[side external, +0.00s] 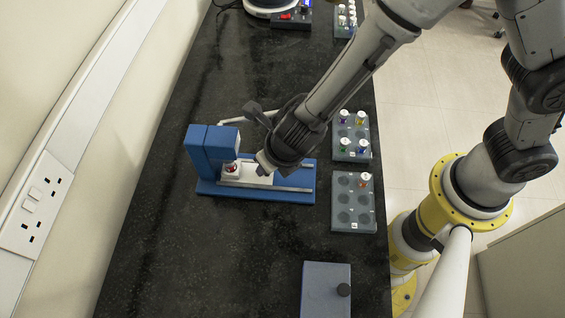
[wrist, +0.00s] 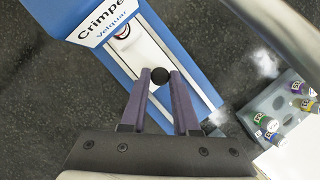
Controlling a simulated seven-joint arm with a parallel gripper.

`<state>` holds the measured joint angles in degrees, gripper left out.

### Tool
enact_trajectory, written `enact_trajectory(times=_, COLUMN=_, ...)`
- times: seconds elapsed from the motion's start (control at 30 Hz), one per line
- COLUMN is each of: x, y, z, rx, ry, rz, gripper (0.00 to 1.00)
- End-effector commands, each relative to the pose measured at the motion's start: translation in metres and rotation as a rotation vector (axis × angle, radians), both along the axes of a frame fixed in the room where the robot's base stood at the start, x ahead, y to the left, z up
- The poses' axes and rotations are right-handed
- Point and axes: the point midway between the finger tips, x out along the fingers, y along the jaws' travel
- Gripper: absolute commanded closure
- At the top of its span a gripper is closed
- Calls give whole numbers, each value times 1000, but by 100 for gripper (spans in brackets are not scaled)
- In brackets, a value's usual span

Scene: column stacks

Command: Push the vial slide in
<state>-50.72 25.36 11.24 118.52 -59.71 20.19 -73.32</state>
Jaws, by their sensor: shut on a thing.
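The blue crimper (side external: 208,148) stands on the dark bench, with its lettered head (wrist: 98,28) at the upper left of the wrist view. The white vial slide (side external: 245,173) lies on the crimper's blue base between metal rails. A vial with a red cap (side external: 231,168) sits at the slide's inner end, by the crimper head. My gripper (wrist: 160,84) is over the slide, its two fingers close around the round black knob (wrist: 159,75) on it. In the side view my gripper (side external: 264,170) hides the slide's outer part.
Two grey vial racks stand to the right: the far rack (side external: 351,157) holds several coloured vials, and the near rack (side external: 340,222) has mostly empty holes. A grey-blue box with a black knob (side external: 318,290) lies at the front. The bench left of it is clear.

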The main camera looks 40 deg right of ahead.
Motion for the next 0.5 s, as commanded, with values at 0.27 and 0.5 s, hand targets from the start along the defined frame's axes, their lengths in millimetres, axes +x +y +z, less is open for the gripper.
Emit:
enact_trajectory(times=0.27, x=4, y=4, z=1, rx=10, ry=-5, rz=4, gripper=100)
enact_trajectory(times=0.5, x=3, y=4, z=1, rx=8, ry=-4, rz=3, gripper=41)
